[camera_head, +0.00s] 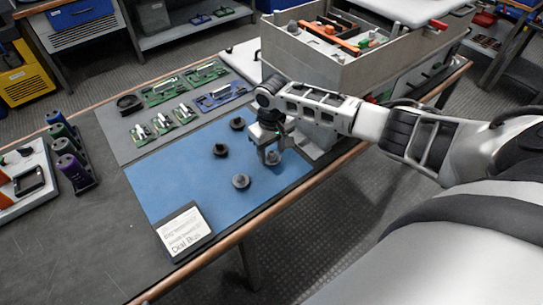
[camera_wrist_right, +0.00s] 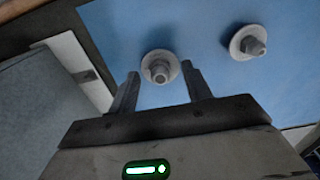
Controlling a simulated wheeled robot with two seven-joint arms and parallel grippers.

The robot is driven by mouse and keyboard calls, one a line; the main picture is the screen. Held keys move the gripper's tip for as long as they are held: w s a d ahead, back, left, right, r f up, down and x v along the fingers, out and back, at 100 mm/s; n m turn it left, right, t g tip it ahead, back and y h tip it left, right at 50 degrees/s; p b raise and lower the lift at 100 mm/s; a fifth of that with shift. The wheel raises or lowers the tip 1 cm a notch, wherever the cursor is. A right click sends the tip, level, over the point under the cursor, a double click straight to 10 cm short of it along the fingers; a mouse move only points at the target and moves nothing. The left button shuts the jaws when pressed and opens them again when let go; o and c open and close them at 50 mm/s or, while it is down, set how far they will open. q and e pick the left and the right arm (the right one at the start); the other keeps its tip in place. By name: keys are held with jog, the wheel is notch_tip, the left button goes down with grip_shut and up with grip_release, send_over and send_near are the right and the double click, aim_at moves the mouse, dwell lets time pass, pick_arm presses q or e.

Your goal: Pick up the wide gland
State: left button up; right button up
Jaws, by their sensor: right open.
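Several dark round glands stand on the blue mat (camera_head: 190,165): one at the back (camera_head: 237,124), one in the middle (camera_head: 221,150), one at the front (camera_head: 241,181) and one at the gripper (camera_head: 273,158). Which one is the wide gland I cannot tell for sure. My right gripper (camera_head: 271,151) points down at the right-hand gland. In the right wrist view its open fingers (camera_wrist_right: 160,78) stand either side of a gland with a round flange (camera_wrist_right: 160,66), which lies just beyond the fingertips, with no visible contact. Another gland (camera_wrist_right: 248,42) lies to the right. My left gripper is not in view.
A grey bin (camera_head: 315,62) with tools stands behind my right arm. Green and blue circuit boards (camera_head: 205,73) lie on a grey mat at the back. Purple and green cylinders (camera_head: 70,165) stand left. A "Dial Bus" card (camera_head: 184,231) lies at the mat's front edge.

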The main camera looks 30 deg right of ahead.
aim_at(271, 152)
jog(key=c, duration=1.1)
jog(key=shift+o, duration=0.2)
jog(key=shift+r, duration=0.2)
jog(key=shift+r, duration=0.25)
notch_tip(271, 152, up, 2)
jog(key=shift+r, duration=0.2)
jog(key=s+a+r+p, duration=0.1)
jog(key=s+a+r, duration=0.1)
jog(key=s+r, duration=0.7)
jog(key=s, duration=0.5)
jog(key=shift+a+r, duration=0.2)
jog(key=shift+r, duration=0.2)
